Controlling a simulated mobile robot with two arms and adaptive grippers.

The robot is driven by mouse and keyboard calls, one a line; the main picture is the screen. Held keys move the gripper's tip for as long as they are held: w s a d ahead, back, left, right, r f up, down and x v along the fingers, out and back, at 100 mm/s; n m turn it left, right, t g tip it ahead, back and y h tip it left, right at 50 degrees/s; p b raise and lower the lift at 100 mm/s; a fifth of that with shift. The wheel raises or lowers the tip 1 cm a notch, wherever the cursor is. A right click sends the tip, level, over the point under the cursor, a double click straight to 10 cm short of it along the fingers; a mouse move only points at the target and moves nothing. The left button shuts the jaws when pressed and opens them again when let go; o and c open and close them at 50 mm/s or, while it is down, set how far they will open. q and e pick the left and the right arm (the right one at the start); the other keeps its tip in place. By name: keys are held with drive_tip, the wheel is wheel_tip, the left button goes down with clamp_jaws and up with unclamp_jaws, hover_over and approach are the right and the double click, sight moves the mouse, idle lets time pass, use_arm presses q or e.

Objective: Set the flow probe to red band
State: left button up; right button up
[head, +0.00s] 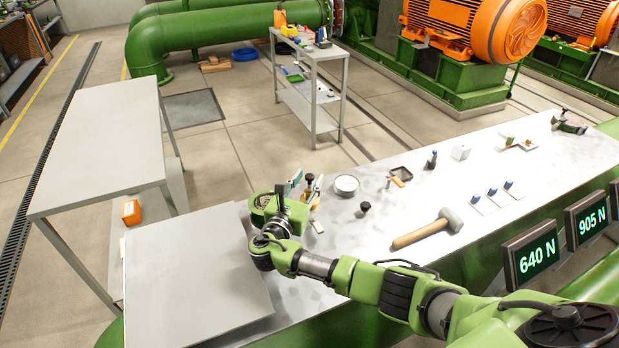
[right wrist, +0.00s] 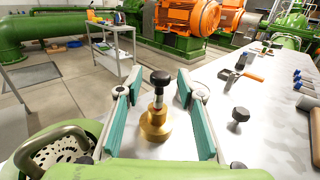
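A brass fitting with a black knob on a stem (right wrist: 155,122) stands upright on the bench in the right wrist view. I cannot tell for sure that it is the flow probe, and no red band shows on it. My right gripper (right wrist: 156,88) is open, with one teal-padded finger on each side of the fitting and a gap on both sides. In the head view my right gripper (head: 305,188) is low over the bench's left part, and the fitting is largely hidden there. My left gripper is not in view.
The bench (head: 400,258) holds a mallet (head: 430,228), a loose black knob (head: 365,207), a round white dish (head: 346,185), a small tray (head: 401,174) and several blue-capped pieces. A grey panel (head: 190,275) lies left of my gripper. Displays read 640 N (head: 532,256) and 905 N (head: 588,219).

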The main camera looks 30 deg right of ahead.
drive_tip(key=v, duration=1)
drive_tip(key=shift+s, duration=0.15)
drive_tip(key=shift+a, duration=0.15)
